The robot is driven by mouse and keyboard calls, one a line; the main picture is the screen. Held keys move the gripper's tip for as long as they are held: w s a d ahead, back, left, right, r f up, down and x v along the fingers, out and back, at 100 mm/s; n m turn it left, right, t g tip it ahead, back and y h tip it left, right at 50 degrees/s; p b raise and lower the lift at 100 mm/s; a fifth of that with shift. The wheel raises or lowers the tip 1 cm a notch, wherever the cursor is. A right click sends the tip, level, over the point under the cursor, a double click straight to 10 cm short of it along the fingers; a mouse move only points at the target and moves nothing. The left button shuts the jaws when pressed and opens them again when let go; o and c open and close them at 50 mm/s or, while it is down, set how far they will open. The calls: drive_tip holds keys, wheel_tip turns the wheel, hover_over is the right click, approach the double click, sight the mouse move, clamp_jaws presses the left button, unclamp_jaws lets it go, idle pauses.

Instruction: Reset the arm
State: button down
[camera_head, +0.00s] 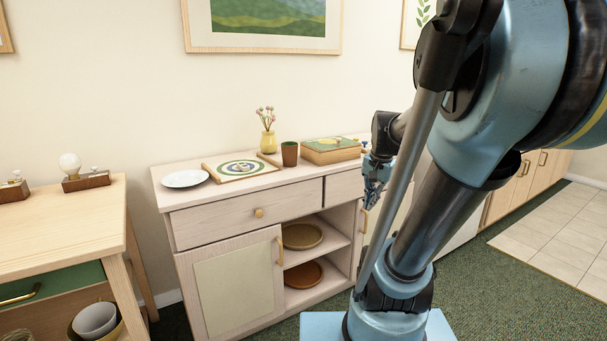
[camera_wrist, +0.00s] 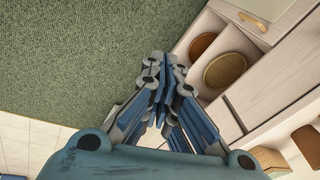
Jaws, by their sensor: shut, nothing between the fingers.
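My gripper (camera_head: 372,192) shows in the head view at the front right of the sideboard, beside its open shelves. It also shows in the wrist view (camera_wrist: 164,62), where its blue fingers come together at the tips with nothing between them. It points down over the green carpet (camera_wrist: 80,50), apart from the sideboard (camera_head: 228,199). My blue arm fills the right side of the head view and hides part of the sideboard's right end.
On the sideboard are a white plate (camera_head: 185,179), a patterned board (camera_head: 242,168), a yellow vase (camera_head: 268,142), a brown cup (camera_head: 290,153) and a box (camera_head: 331,150). Shelves hold a yellow dish (camera_head: 301,236) and an orange dish (camera_head: 304,275). A wooden table (camera_head: 62,222) stands left.

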drive_tip(key=s+a+f+n, duration=0.1)
drive_tip(key=s+f+n, duration=0.7)
drive_tip(key=s, duration=0.4)
drive_tip(key=shift+s+a+f+h, duration=0.25)
drive_tip(key=shift+a+f+h, duration=0.05)
drive_tip(key=shift+f, duration=0.15)
drive_tip(key=shift+w+f, duration=0.2)
drive_tip(key=shift+w, duration=0.25)
